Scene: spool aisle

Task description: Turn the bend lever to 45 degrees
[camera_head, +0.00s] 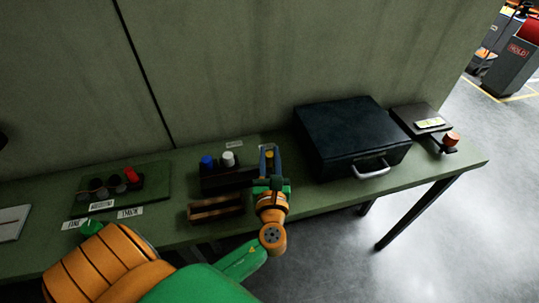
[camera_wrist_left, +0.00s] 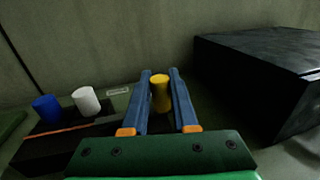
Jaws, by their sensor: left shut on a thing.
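My left gripper (camera_head: 269,156) reaches over the bench, its blue fingers closed around a yellow cylinder (camera_head: 269,162). In the left wrist view the yellow cylinder (camera_wrist_left: 160,94) stands upright between the fingertips; its base is hard to make out. My right gripper is not in view.
A large black case (camera_head: 345,135) with a silver handle stands between my left gripper and the knob. A dark rack (camera_head: 225,180) bears a blue cylinder (camera_head: 206,162) and a white one (camera_head: 228,158).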

